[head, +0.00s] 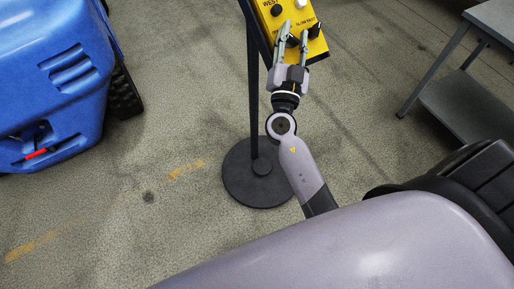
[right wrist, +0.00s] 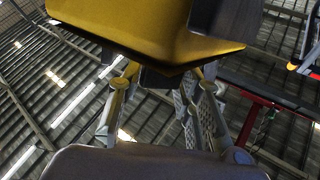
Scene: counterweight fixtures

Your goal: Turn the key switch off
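The yellow control box (head: 291,22) stands on a dark post at the top of the head view, partly cut off by the frame edge. It carries a black knob (head: 276,10), a white button (head: 300,4) and another dark control (head: 313,32) near its right edge. I cannot tell which control is the key switch. My right gripper (head: 294,34) is at the box's lower face, its two fingers apart. A small dark part shows between them; contact is unclear. In the right wrist view the yellow box (right wrist: 150,28) fills the top, beyond the parted fingers. My left gripper is out of view.
The post rises from a round black base (head: 250,185) on the floor. A blue machine (head: 55,75) with a black wheel stands at the left. A grey metal table (head: 470,90) stands at the right. The floor between the machine and post is clear.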

